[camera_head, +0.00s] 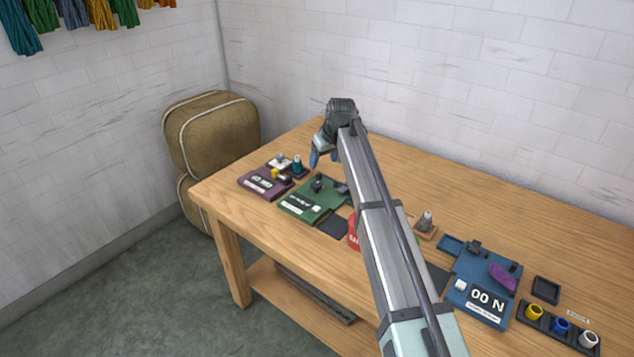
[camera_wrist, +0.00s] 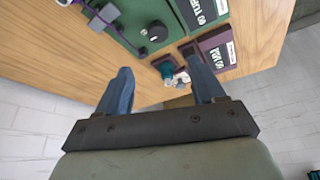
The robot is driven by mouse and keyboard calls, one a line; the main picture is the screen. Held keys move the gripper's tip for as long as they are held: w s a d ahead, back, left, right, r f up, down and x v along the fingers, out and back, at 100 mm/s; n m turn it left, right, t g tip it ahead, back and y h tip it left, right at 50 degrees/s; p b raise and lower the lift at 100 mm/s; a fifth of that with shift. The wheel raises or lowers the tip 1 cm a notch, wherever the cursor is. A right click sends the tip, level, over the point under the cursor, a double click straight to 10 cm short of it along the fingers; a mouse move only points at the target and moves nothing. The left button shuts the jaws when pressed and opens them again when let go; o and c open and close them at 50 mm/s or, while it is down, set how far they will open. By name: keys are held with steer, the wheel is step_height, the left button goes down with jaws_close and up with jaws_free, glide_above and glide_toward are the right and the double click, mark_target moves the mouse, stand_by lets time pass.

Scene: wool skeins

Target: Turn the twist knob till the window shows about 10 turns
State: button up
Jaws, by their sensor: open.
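The twist knob (camera_wrist: 154,31) is a round black knob on a green board (camera_wrist: 122,16) in the wrist view. A dark window (camera_wrist: 200,9) on that board shows white lettering that seems to read 00 TURN, upside down. In the head view the knob (camera_head: 318,183) and green board (camera_head: 325,194) lie left of centre on the table. My gripper (camera_wrist: 161,70) is open, its two blue-grey fingers apart with nothing held. In the head view my gripper (camera_head: 315,158) hangs above the table, just behind the knob and apart from it.
A purple board (camera_head: 258,187) lies left of the green one, with small bobbins behind it. A blue board (camera_head: 478,283) with a purple skein (camera_head: 502,278) is at right. A red object (camera_head: 353,235) is partly hidden by my arm. The table's back strip is clear.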

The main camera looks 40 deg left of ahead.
mark_target(316, 183)
steer(key=x, duration=1.3)
steer(key=shift+w+f, duration=0.15)
steer(key=shift+f, duration=0.15)
steer(key=c, duration=1)
steer(key=shift+m, duration=0.4)
steer(key=m+t+h, duration=0.1)
steer(key=m, duration=0.2)
steer(key=shift+a+m, duration=0.1)
steer(key=shift+m, duration=0.3)
steer(key=m+h, duration=0.1)
steer(key=m, duration=0.1)
steer(key=m+t, duration=0.1)
steer(key=m, duration=0.2)
steer(key=shift+a+h, duration=0.1)
steer(key=shift+h, duration=0.3)
steer(key=shift+m, duration=0.3)
